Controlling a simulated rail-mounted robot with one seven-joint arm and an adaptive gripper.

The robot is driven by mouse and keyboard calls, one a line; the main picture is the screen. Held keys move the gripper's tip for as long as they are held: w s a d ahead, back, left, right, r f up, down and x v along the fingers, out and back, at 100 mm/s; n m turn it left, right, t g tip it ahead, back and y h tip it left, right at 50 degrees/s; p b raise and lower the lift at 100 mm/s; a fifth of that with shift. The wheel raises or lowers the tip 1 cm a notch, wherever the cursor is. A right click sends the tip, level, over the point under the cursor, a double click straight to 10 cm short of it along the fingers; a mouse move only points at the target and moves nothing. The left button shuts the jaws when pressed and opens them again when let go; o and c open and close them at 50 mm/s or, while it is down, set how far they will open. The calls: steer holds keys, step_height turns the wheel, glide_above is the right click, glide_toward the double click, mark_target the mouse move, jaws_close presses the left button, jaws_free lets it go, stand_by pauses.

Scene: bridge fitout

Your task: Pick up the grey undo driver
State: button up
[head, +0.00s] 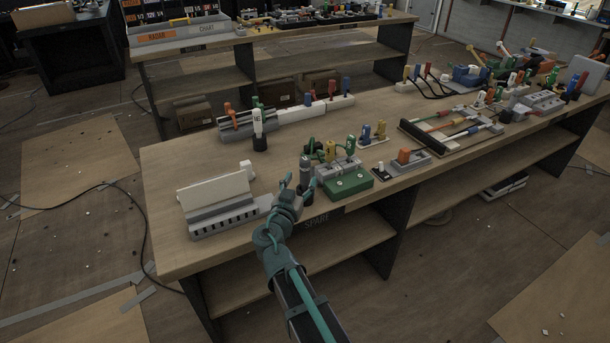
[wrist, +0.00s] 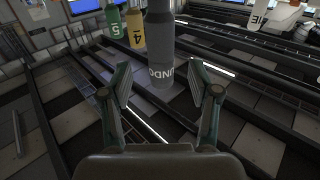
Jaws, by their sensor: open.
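The grey undo driver (head: 305,170) stands upright above the front part of the bench, just beyond my gripper (head: 300,189). There my gripper (wrist: 160,84) is open, one finger to each side of the driver's lower end in the picture. I see no finger touching it. Whether the driver is fully between the fingers in depth I cannot tell.
A green driver (wrist: 114,27) and a yellow driver (wrist: 135,32) hang close to its left in the wrist view. A green box (head: 348,185) sits right of my gripper, and a grey slotted rack (head: 222,220) left. A white-topped driver (head: 257,125) stands behind.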

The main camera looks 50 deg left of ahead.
mark_target(303, 174)
steer(key=p+x, duration=0.2)
steer(key=x, duration=0.2)
steer(key=shift+a, duration=0.15)
steer(key=shift+w+a+f, duration=0.15)
steer(key=shift+w+a, duration=0.05)
steer(key=shift+w, duration=0.25)
jaws_close()
